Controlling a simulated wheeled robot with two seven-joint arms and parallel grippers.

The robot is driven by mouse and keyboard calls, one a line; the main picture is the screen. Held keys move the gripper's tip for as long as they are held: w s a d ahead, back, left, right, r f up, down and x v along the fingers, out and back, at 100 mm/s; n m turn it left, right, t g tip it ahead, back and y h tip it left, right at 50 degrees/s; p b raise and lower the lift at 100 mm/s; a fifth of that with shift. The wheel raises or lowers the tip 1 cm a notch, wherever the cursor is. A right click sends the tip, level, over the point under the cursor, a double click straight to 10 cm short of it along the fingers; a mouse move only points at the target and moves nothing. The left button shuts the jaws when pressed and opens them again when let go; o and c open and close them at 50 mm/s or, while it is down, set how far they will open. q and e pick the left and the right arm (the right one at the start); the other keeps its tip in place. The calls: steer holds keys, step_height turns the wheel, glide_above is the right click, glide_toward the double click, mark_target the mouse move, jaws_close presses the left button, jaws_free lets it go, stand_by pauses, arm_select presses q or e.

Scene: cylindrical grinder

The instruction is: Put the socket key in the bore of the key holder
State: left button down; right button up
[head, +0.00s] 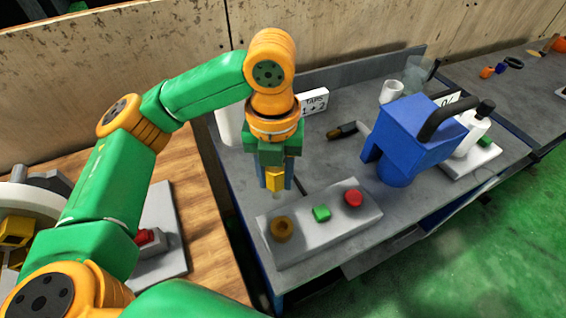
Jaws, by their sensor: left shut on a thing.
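My left gripper (275,184) points down above the left end of a light grey panel. It is shut on a small yellow piece (275,179), which looks like the socket key; the fingers and palm hide much of it. Just below and slightly right is a brown ring-shaped piece with a dark round bore (281,229), which looks like the key holder. It sits on the panel's left end. The held piece appears above it and apart from it. I cannot tell exactly how well they line up. My right gripper is not in view.
The grey panel (335,232) also carries a green button (321,213) and a red button (353,197). A blue machine-like block (410,135) with a black handle stands to the right. A white sign (314,102), a dark-tipped tool (342,130) and a white cup (391,91) are behind.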

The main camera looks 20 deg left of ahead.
arm_select(q)
steer(key=shift+a+f, duration=0.25)
steer(key=shift+a, duration=0.4)
steer(key=shift+w+a+f, duration=0.1)
steer(key=shift+w+f, duration=0.1)
steer(key=shift+w, duration=0.1)
steer(key=w+a+f+p, duration=0.1)
steer(key=w+a+f, duration=0.1)
steer(key=w+f, duration=0.1)
steer(key=w+a+f+p, duration=0.1)
steer(key=w+f, duration=0.3)
steer(key=f, duration=0.1)
steer(key=w+a+f+p, duration=0.1)
steer(key=w+a+f, duration=0.1)
steer(key=w+f, duration=0.1)
steer(key=shift+w+a+f, duration=0.25)
steer(key=shift+a+f, duration=0.1)
steer(key=shift+f, duration=0.5)
steer(key=shift+c, duration=2.4)
jaws_free()
steer(key=shift+r, duration=0.1)
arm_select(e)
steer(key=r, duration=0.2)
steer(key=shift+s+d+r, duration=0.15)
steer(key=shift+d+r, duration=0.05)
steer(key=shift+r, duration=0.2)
